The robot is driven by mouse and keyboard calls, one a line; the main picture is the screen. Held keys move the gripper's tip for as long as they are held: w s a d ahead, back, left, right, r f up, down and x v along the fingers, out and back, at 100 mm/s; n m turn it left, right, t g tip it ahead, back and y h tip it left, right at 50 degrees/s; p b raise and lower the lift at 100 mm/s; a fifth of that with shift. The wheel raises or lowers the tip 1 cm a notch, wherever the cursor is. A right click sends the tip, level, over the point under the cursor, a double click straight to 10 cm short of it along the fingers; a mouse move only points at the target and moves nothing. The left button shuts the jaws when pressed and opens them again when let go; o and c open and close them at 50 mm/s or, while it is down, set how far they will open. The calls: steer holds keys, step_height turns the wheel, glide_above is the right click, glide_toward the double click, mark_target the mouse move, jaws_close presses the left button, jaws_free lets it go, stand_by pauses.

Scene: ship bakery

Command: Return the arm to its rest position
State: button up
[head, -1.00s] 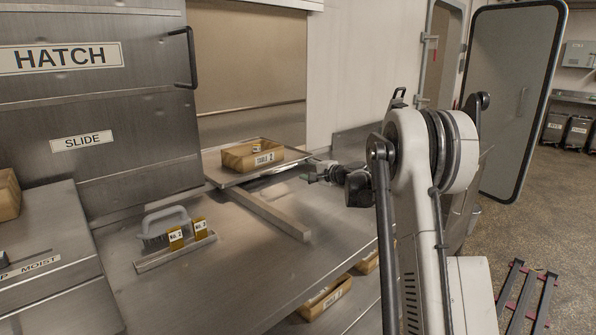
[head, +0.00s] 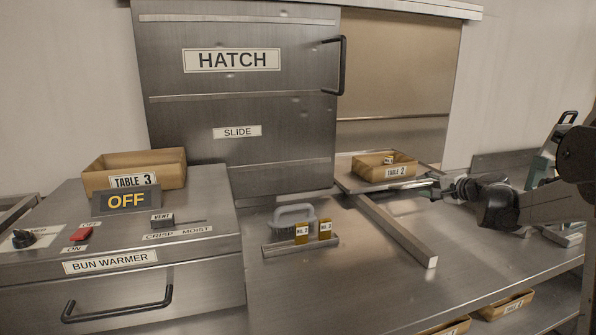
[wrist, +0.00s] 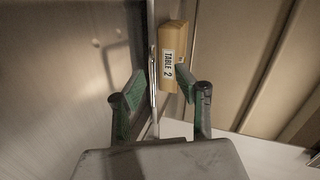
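My gripper (head: 432,190) is at the right of the head view, beside the right edge of a flat metal tray (head: 352,184) in front of the hatch opening. In the wrist view my gripper (wrist: 160,84) has its two green-padded fingers spread well apart, with nothing clamped between them. A box labelled TABLE 2 (head: 384,166) sits on the tray; it also shows beyond the fingers in the wrist view (wrist: 173,45). My arm reaches in from the right edge, and much of it is out of frame.
The hatch panel (head: 240,100) stands left of the opening. A metal bar (head: 398,230) runs across the counter, left of my arm. A brush (head: 293,214) and a rack with two yellow tags stand near the middle. The bun warmer (head: 150,290) carries a TABLE 3 box (head: 135,162).

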steer(key=s+a+r+n+g+h, duration=0.1)
steer(key=s+a+r+n+g, duration=0.15)
steer(key=s+a, duration=0.75)
steer(key=s+a+r+n+g, duration=0.2)
steer(key=s+a+n, duration=0.2)
steer(key=s+a, duration=0.6)
steer(key=s+a+f+n+g+h, duration=0.1)
steer(key=s+f+n, duration=0.2)
steer(key=s, duration=1.2)
steer(key=s+f+n+g+h, duration=0.1)
steer(key=s+f, duration=0.6)
steer(key=s, duration=0.7)
steer(key=shift+s+a+n+h, duration=0.4)
steer(key=shift+n+h, duration=0.4)
steer(key=shift+n, duration=0.15)
